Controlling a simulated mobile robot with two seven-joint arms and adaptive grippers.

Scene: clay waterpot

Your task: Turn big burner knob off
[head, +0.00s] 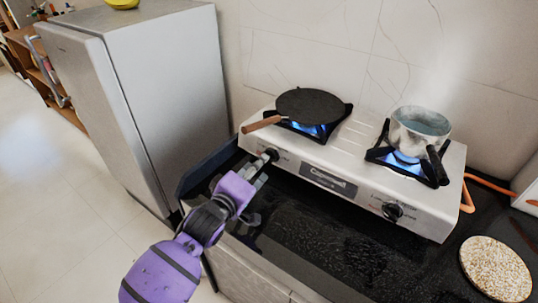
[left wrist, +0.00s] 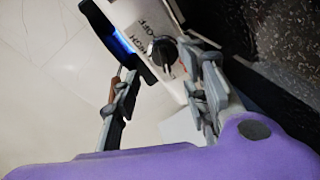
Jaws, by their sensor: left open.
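The two-burner stove (head: 345,170) stands on the dark counter. Its left knob (head: 270,155) is round and black, partly hidden by my gripper in the head view. The same knob (left wrist: 163,53) shows in the left wrist view beside printed letters. The right knob (head: 392,211) is black and uncovered. Blue flames show under both burners; which one is the big burner I cannot tell. My left gripper (head: 260,190) is open, its fingers (left wrist: 163,65) spread on either side of the left knob's line, just short of it; contact is not clear. My right gripper is out of view.
A flat dark pan (head: 312,105) with a wooden handle (head: 262,124) sits on the left burner, the handle jutting over the stove front. A metal pot (head: 420,133) sits on the right burner. A fridge (head: 165,90) stands left. A round speckled mat (head: 495,267) lies right.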

